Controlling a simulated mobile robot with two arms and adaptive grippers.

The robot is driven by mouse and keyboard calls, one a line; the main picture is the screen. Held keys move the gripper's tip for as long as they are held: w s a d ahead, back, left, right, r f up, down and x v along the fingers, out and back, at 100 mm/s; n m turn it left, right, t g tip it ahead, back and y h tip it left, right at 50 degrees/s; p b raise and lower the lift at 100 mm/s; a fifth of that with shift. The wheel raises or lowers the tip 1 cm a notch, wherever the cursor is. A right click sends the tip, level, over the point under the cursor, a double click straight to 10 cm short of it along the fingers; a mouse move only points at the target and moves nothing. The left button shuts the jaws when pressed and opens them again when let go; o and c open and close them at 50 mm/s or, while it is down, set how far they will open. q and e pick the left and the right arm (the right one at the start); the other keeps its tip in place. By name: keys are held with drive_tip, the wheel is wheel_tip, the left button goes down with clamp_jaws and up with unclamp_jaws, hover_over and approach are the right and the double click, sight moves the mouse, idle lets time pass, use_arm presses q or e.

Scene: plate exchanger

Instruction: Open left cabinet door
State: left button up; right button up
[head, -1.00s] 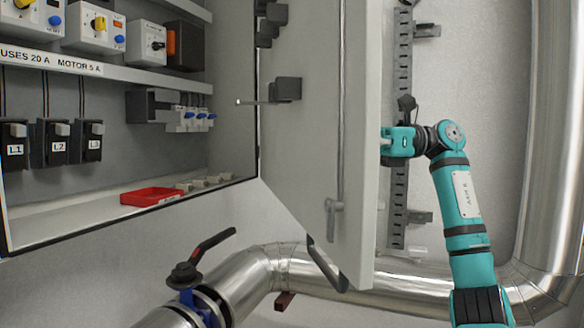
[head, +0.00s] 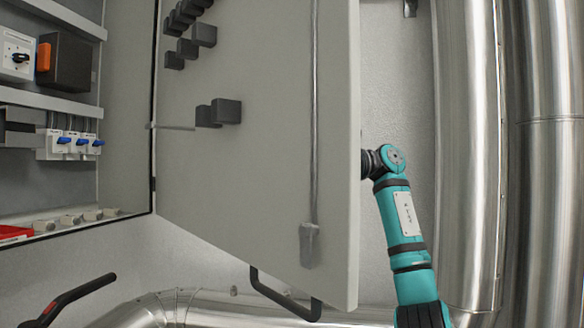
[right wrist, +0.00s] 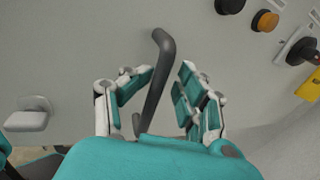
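A grey cabinet door (head: 255,130) stands swung open in the head view, hinged along its left side, with its inner face towards me. A latch rod (head: 315,110) runs down that face to a small grey lever (head: 309,245). My right arm reaches behind the door's free edge, which hides its gripper in the head view. In the right wrist view, my right gripper (right wrist: 162,76) is open around a dark bar handle (right wrist: 156,78) on a grey panel. Gaps show between the handle and both fingers. My left gripper is not in view.
The cabinet interior at left holds a switch box (head: 17,55) and blue-lever breakers (head: 80,143). A black bent bar (head: 285,298) shows below the door. Large metal pipes (head: 470,150) stand at right, and another pipe runs along the bottom. Buttons (right wrist: 266,20) sit on the wrist-view panel.

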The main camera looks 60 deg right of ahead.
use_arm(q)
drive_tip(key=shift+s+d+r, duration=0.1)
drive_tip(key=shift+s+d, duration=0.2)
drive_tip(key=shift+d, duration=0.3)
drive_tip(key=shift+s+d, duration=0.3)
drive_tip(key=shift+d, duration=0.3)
use_arm(e)
drive_tip(key=v, duration=1.4)
drive_tip(key=shift+w+d+f, duration=0.3)
drive_tip(key=shift+f, duration=0.15)
drive_tip(key=shift+c, duration=0.4)
